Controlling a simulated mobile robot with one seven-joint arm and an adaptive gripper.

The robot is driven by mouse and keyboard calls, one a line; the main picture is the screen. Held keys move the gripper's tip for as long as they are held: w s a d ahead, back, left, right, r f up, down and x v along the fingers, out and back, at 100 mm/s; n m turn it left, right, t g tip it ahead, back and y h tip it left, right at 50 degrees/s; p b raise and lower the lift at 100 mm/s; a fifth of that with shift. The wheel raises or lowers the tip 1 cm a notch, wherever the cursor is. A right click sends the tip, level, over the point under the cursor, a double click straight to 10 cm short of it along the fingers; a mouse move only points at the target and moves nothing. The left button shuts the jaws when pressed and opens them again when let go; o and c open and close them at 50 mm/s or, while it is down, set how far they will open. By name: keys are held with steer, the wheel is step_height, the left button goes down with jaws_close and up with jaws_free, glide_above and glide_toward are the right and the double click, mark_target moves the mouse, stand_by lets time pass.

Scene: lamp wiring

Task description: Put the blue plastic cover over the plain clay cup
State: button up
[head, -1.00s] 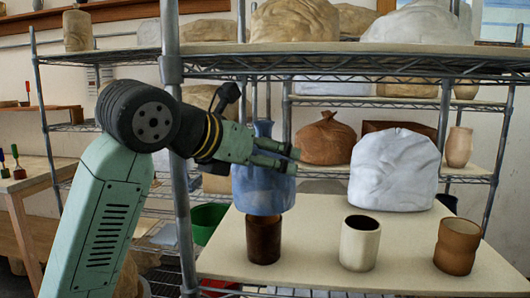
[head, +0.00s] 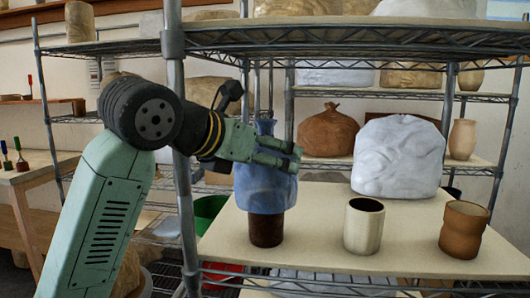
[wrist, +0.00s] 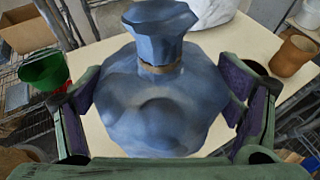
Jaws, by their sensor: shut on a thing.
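The blue plastic cover (head: 264,189), with a tied neck and flared top, is held upright between the fingers of my gripper (head: 284,155). Its lower edge hangs around the upper part of a dark brown cup (head: 266,229), and only the cup's lower part shows. In the wrist view, the cover (wrist: 158,108) fills the middle between my two fingers and hides the cup below. A cream cup (head: 363,230) stands uncovered to the right. A brown clay cup (head: 464,229) with a pinched waist stands uncovered farther right; it also shows in the wrist view (wrist: 291,52).
The cups stand on a pale shelf board (head: 320,255). A white wrapped bundle (head: 398,158) and a brown tied bag (head: 327,131) are behind. A metal post (head: 180,190) is close to my arm. An upper shelf (head: 340,35) lies above.

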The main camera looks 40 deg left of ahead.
steer(key=shift+f+b, duration=2.95)
steer(key=shift+f, duration=0.8)
steer(key=shift+f+b, duration=0.35)
steer(key=shift+f, duration=0.05)
steer(key=o, duration=1)
step_height(320, 180, up, 10)
steer(key=shift+r, duration=0.1)
